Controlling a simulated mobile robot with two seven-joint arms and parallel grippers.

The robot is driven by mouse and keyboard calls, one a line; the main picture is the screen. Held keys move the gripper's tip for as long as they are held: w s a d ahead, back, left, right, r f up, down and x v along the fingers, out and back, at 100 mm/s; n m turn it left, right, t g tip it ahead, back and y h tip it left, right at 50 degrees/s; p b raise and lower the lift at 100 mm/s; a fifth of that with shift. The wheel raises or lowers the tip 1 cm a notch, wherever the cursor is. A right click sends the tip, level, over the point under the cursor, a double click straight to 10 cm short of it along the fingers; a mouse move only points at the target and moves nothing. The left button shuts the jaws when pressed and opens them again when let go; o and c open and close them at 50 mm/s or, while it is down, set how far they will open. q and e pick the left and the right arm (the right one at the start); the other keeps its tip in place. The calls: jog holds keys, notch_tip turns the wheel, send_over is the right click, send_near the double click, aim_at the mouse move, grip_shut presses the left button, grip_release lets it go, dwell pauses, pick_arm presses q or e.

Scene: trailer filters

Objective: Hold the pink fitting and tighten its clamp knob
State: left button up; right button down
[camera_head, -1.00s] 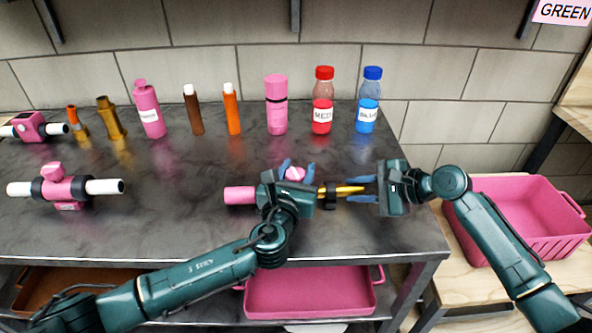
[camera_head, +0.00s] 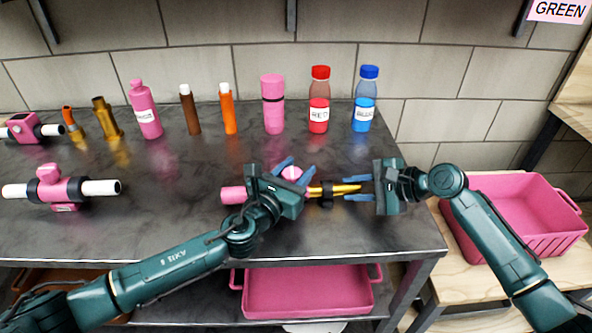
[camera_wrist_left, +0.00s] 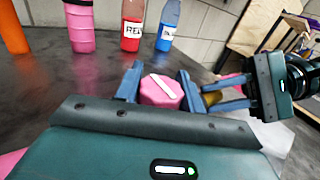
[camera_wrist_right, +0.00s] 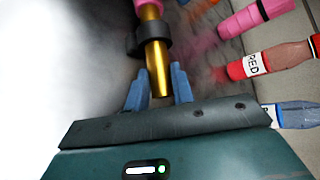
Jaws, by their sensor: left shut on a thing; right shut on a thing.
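The pink fitting (camera_head: 232,195) lies level above the dark table, with a pink left end, a black collar (camera_head: 327,193) and a gold tube at its right end. My left gripper (camera_head: 292,172) is shut on its pink clamp knob (camera_head: 290,174). In the left wrist view the knob (camera_wrist_left: 161,92) is many-sided with a white bar on top, between the blue fingers. My right gripper (camera_head: 352,188) is shut on the gold tube (camera_wrist_right: 157,66), which runs between its fingers in the right wrist view. The left hand hides the fitting's middle.
Another pink clamp fitting (camera_head: 62,189) with white pipe ends lies at left, a similar one (camera_head: 28,129) behind it. Several bottles and tubes, including a red bottle (camera_head: 319,100) and blue bottle (camera_head: 365,99), line the back. A pink crate (camera_head: 520,205) stands right; a pink tray (camera_head: 305,292) sits below.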

pick_arm(q)
jog(key=o, duration=1)
pick_arm(e)
jog(key=shift+r, duration=0.1)
pick_arm(q)
jog(key=shift+s, duration=0.1)
jog(key=v, duration=1.2)
pick_arm(e)
jog(key=c, duration=1.1)
grip_release()
jog(key=shift+s, duration=0.1)
